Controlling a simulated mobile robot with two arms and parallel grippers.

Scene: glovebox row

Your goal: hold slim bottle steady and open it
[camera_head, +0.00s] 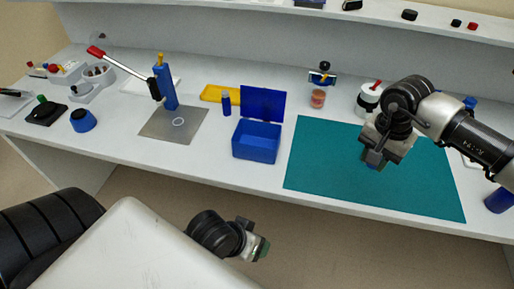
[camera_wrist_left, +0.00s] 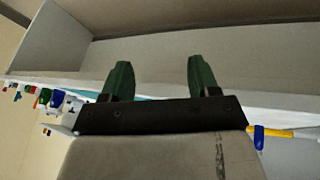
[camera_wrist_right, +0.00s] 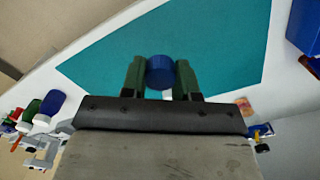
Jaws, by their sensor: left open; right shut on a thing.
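My right gripper (camera_head: 376,158) is above the teal mat, shut on a blue round thing (camera_wrist_right: 160,72). In the right wrist view this thing sits between the two green fingertips, its round face showing. I cannot tell whether it is a bottle or only a cap. A slim blue bottle (camera_head: 226,102) stands upright at the back of the table, behind the blue box and apart from both grippers. My left gripper (camera_head: 262,248) is in front of the table's front edge. Its fingers (camera_wrist_left: 160,80) are apart with nothing between them.
The teal mat (camera_head: 320,165) is clear apart from my right arm above it. An open blue box (camera_head: 256,143) stands left of it. A press with a red-handled lever (camera_head: 166,86), a yellow tray (camera_head: 212,93) and a jar (camera_head: 318,98) stand further back. A shelf runs above.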

